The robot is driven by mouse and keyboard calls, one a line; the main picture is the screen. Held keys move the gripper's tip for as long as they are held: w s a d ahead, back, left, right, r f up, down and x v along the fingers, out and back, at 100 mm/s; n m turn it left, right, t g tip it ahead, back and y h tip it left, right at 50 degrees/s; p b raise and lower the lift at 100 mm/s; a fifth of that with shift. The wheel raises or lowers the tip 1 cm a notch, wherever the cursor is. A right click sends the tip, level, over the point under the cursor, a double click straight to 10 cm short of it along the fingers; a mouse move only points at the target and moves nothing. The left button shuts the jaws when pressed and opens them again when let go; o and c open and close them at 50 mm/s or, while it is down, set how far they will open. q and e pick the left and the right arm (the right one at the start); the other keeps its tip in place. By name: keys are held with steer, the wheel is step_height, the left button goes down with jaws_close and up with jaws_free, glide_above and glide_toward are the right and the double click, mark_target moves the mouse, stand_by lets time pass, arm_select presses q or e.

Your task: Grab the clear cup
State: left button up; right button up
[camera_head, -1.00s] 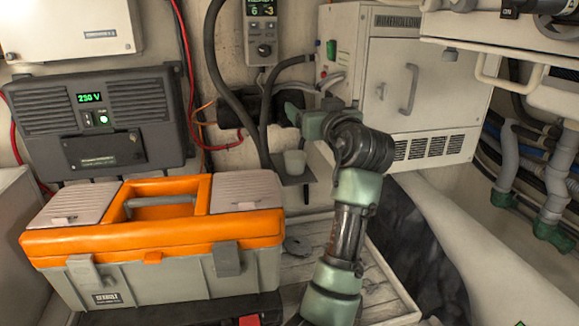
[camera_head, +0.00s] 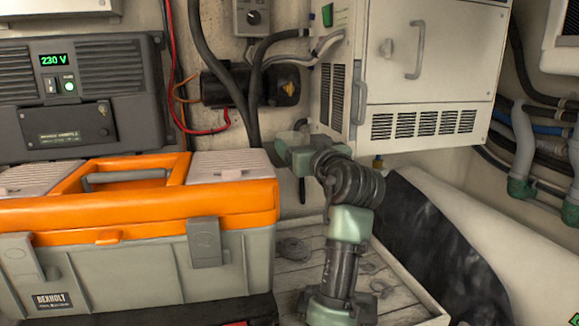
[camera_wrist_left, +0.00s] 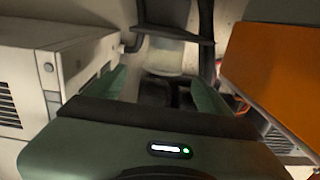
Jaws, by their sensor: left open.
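My left gripper (camera_head: 292,142) reaches toward the wall between the orange toolbox and the white cabinet. It is open; in the left wrist view its two green fingers (camera_wrist_left: 160,86) stand apart. A pale, translucent shape that looks like the clear cup (camera_wrist_left: 171,57) shows between and just beyond the fingertips, beside a dark shelf plate (camera_wrist_left: 178,18). I cannot tell whether the fingers touch it. In the head view the cup is hidden behind my gripper and wrist.
The orange and grey toolbox (camera_head: 130,215) stands close on the left. The white cabinet (camera_head: 430,80) with a handle is close on the right. A black cylindrical unit (camera_head: 262,88) and hoses are on the wall behind. A slatted wooden surface (camera_head: 300,250) lies below.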

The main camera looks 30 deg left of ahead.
mark_target(293, 139)
arm_select(q)
steer(key=p+x, duration=0.2)
steer(key=x, duration=0.5)
steer(key=shift+s+a+p, duration=0.1)
steer(key=shift+a+p, duration=0.15)
steer(key=shift+p, duration=0.1)
steer(key=shift+w+a+f, duration=0.2)
steer(key=shift+w+a, duration=0.05)
steer(key=shift+a, duration=0.05)
steer(key=shift+d, duration=0.1)
steer(key=c, duration=1.5)
steer(key=shift+c, duration=0.2)
steer(key=shift+r, duration=0.15)
